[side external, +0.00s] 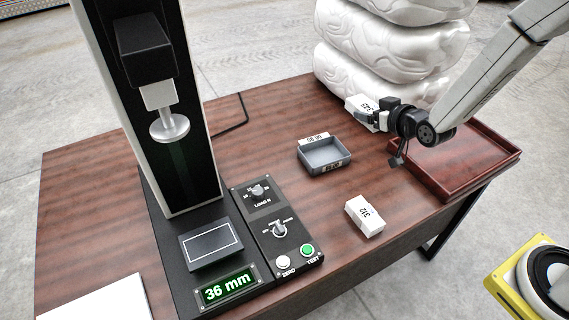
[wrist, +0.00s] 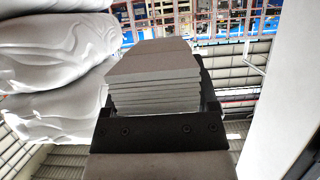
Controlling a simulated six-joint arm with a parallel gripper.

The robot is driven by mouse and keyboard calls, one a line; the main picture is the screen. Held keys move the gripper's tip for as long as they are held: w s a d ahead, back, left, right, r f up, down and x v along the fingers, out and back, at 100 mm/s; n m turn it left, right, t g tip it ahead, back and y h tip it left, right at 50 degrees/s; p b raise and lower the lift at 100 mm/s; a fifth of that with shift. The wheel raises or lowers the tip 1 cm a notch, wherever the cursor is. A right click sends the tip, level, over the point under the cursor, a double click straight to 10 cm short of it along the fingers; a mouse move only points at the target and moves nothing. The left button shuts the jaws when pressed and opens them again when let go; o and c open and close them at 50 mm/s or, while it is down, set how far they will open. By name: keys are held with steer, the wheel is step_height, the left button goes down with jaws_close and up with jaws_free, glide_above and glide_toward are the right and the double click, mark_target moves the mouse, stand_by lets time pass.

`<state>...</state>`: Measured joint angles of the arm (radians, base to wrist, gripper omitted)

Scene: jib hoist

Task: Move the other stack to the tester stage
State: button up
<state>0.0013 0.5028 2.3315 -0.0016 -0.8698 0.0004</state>
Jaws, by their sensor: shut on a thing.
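My gripper (side external: 378,117) is shut on a white labelled stack (side external: 356,104) and holds it up near the white bags; its number is hard to read. In the wrist view the held stack (wrist: 155,75) shows as several thin pale layers lying flat on each other. A second white stack (side external: 365,216), marked 312, lies on the table below and apart from the gripper. The tester stage (side external: 211,244), a dark raised block with a pale outline on top, is empty at the left. The tester's round silver press foot (side external: 169,127) hangs well above it.
A control panel (side external: 276,226) with knobs and buttons stands right of the stage; the display (side external: 227,292) reads 36 mm. A grey labelled bin (side external: 325,158) is mid-table. A red-brown tray (side external: 487,171) lies under my arm. White bags (side external: 385,50) are piled behind.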

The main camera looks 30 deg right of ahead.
steer(key=shift+v, duration=2.2)
steer(key=shift+w+a+r, duration=0.1)
steer(key=shift+w+a, duration=0.05)
steer(key=shift+a, duration=0.35)
steer(key=s+a+f+n+g+y, duration=0.1)
steer(key=s+a+n+y, duration=0.2)
steer(key=a, duration=0.8)
steer(key=s+a+f+n+g+y, duration=0.1)
steer(key=s+a+f+n+y, duration=0.1)
steer(key=a, duration=0.8)
steer(key=s+a+f+n+g+y, duration=0.1)
steer(key=s+a+n+y, duration=0.3)
steer(key=a, duration=0.7)
steer(key=shift+s+a+f+g+y, duration=0.3)
steer(key=shift+s+g, duration=0.1)
steer(key=shift+s, duration=0.15)
steer(key=f+x, duration=0.1)
steer(key=x, duration=0.3)
steer(key=d+x, duration=0.1)
steer(key=x, duration=0.4)
steer(key=d+f+x, duration=0.1)
steer(key=x, duration=0.4)
steer(key=shift+w+f, duration=0.35)
steer(key=shift+f, duration=0.05)
steer(key=shift+w+a+f, duration=0.4)
steer(key=shift+w+f, duration=0.05)
steer(key=shift+f, duration=0.15)
